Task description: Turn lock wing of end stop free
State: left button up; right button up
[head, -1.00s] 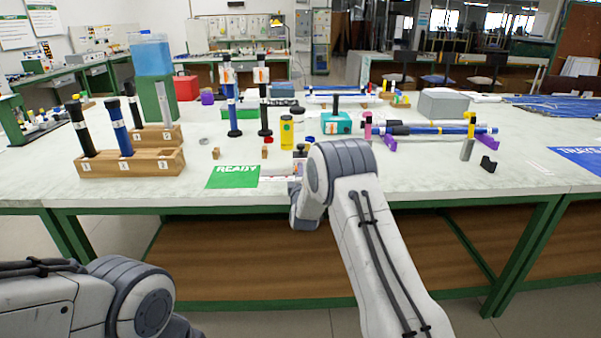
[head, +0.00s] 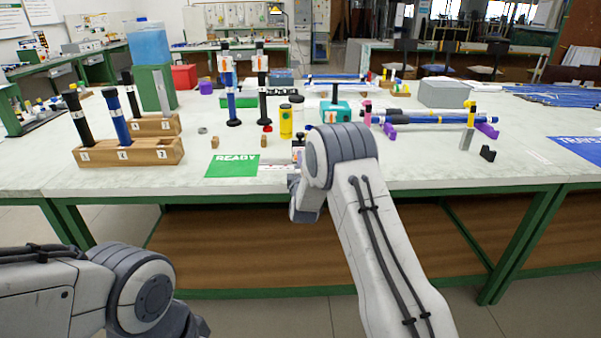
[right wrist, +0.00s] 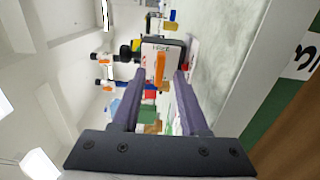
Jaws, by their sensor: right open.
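The end stop shows in the right wrist view as a pale block (right wrist: 172,52) with printed letters. Its orange lock wing (right wrist: 159,69) stands out on the near face, lengthwise along the picture's vertical. My right gripper (right wrist: 160,80) is open, with one finger on each side of the wing. I cannot tell whether either finger touches it. In the head view only a small part of the end stop (head: 298,153) shows beside my right wrist, near the table's front edge. My right fingers are mostly hidden there. Of my left arm only links show.
A green READY mat (head: 232,166) lies left of my right wrist. A wooden holder (head: 128,153) with upright rods stands further left. A yellow bottle (head: 286,123) and a teal block (head: 335,112) stand behind. Rods (head: 435,119) lie on supports at right.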

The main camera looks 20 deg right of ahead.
jog(key=v, duration=0.9)
jog(key=shift+a+r, duration=0.1)
